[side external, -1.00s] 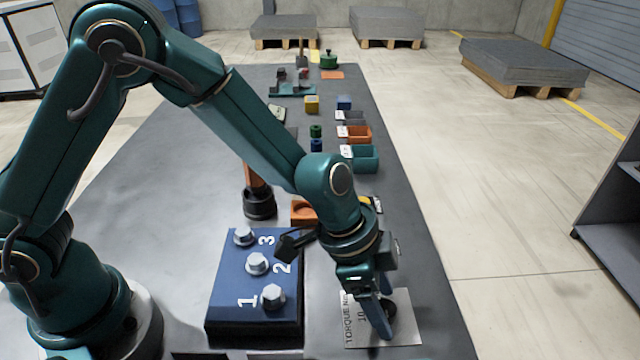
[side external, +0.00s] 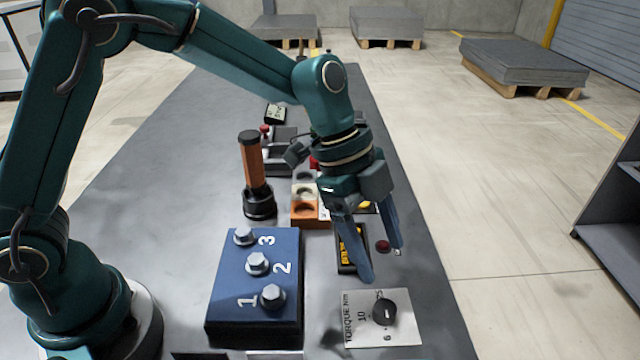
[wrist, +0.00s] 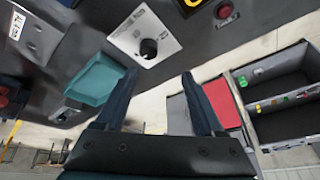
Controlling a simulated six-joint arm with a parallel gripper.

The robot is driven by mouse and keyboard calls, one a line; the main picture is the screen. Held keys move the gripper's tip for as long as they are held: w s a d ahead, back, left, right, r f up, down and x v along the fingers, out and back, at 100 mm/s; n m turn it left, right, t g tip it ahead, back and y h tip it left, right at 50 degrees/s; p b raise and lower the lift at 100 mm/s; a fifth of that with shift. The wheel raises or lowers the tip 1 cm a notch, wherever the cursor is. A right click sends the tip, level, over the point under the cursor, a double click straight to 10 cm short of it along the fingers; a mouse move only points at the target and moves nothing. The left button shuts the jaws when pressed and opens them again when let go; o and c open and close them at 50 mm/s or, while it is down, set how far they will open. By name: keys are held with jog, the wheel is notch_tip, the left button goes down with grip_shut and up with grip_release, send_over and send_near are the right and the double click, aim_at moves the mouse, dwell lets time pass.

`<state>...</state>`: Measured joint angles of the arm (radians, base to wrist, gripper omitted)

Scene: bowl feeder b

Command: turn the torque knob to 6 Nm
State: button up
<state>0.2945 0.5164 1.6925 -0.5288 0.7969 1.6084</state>
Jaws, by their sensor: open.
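The torque knob (side external: 385,312) is a black round knob on a light plate (side external: 408,334) at the table's front right. The plate carries the words "TORQUE Nm" and the marks 10 and 6. I cannot tell which mark the knob points at. My gripper (side external: 382,264) is open and empty, with its blue fingers pointing down, above and behind the plate and clear of the knob. In the wrist view the knob (wrist: 148,48) shows beyond the fingertips of my gripper (wrist: 159,76), apart from them.
A blue block with bolts (side external: 225,284) numbered 1, 2 and 3 stands left of the plate. An orange-handled tool (side external: 252,160) stands upright behind it. A red button (side external: 383,246) is near my fingers. The floor right of the table is clear up to a dark shelf (side external: 607,235).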

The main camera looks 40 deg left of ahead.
jog(key=s+a+r+n+t+y, duration=0.1)
jog(key=s+a+r+n+t, duration=0.35)
jog(key=a+r, duration=0.55)
jog(key=s+a+f+n+y, duration=0.3)
jog(key=s+a+n, duration=0.4)
jog(key=s+n, duration=0.3)
jog(key=shift+s+n+y, duration=0.2)
jog(key=shift+n+y, duration=0.2)
jog(key=shift+n, duration=1.25)
